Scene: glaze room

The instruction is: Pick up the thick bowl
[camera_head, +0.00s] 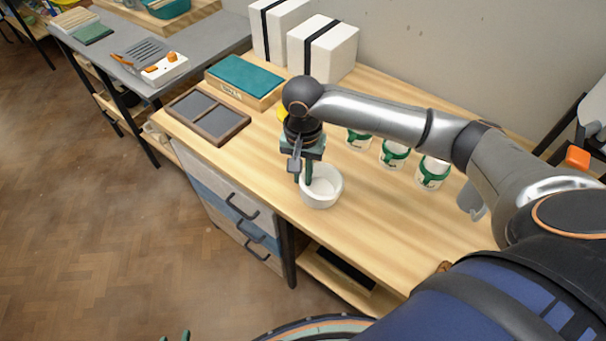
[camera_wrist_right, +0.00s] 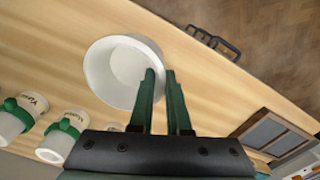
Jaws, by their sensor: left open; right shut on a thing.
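The thick bowl (camera_head: 321,188) is white and round. It is upright at the front part of the wooden worktop, and I cannot tell whether it touches the wood. My right gripper (camera_head: 303,178) points down at its left side and is shut on its rim. In the right wrist view the bowl (camera_wrist_right: 112,75) shows its empty inside, with the wall between the green fingertips of my right gripper (camera_wrist_right: 160,74). Only the green fingertips of my left gripper (camera_head: 174,337) show at the bottom edge of the head view, open and away from the worktop.
Several white jars with green bands (camera_head: 394,154) stand behind and right of the bowl. A dark two-part tray (camera_head: 208,117), a teal-topped box (camera_head: 243,78) and white blocks with black straps (camera_head: 322,50) are further back. The worktop (camera_head: 365,225) is clear at the front right.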

